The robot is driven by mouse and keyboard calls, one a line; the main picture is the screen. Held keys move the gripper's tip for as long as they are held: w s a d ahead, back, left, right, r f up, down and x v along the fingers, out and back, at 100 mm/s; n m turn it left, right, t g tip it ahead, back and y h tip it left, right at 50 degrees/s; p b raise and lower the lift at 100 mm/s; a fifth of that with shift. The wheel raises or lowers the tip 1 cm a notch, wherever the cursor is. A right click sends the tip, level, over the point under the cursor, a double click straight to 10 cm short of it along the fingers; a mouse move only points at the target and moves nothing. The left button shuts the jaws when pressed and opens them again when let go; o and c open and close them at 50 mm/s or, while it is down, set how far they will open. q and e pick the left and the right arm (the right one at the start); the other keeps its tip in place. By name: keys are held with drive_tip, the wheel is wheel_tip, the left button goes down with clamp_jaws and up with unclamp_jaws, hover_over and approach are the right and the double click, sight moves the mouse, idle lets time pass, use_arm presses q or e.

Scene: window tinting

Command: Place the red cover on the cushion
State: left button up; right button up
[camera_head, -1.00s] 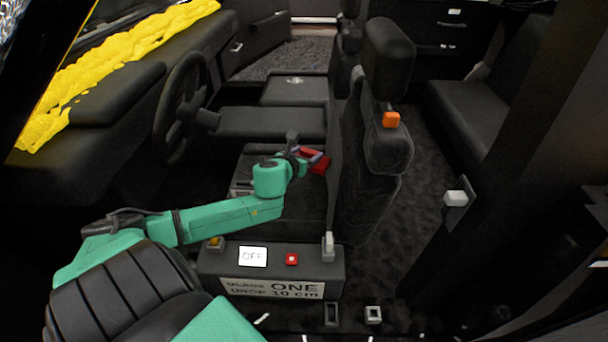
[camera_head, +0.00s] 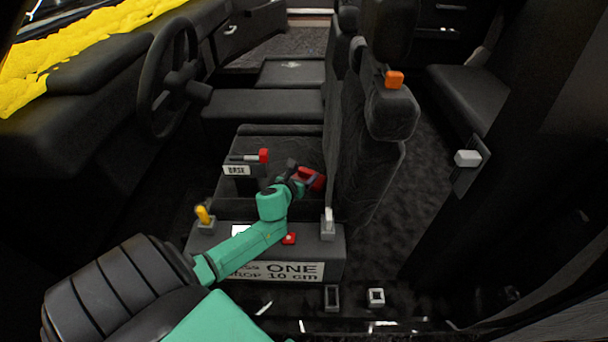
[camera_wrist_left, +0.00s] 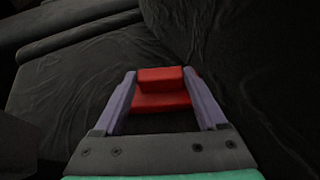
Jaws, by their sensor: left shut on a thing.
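My left gripper (camera_head: 304,177) is shut on the red cover (camera_head: 315,182), over the dark seat cushion (camera_head: 285,146) and close to the seat's backrest. In the left wrist view the red cover (camera_wrist_left: 162,97) sits between the two purple fingers of my left gripper (camera_wrist_left: 160,84), with dark creased upholstery (camera_wrist_left: 90,85) beyond it. I cannot tell whether the cover touches the cushion. My forearm hides part of the box in front of the seat. My right gripper is not in view.
A "BASE" lever with a red knob (camera_head: 264,155) stands left of the gripper. The labelled box (camera_head: 320,246) carries a yellow lever (camera_head: 203,214), a red button (camera_head: 289,238) and a white switch (camera_head: 328,222). The steering wheel (camera_head: 170,80) is at upper left. The backrest (camera_head: 365,160) stands close on the right.

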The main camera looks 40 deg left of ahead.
use_arm(q)
drive_tip(key=shift+f, duration=0.1)
drive_tip(key=o, duration=1.3)
drive_tip(key=p+v, duration=0.1)
drive_tip(key=v, duration=0.4)
drive_tip(key=shift+p, duration=0.35)
drive_tip(key=p+v, duration=0.1)
drive_tip(key=v, duration=0.6)
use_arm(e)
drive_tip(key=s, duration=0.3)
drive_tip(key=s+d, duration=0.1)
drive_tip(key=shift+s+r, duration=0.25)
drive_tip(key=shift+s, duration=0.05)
use_arm(q)
drive_tip(key=shift+r, duration=0.25)
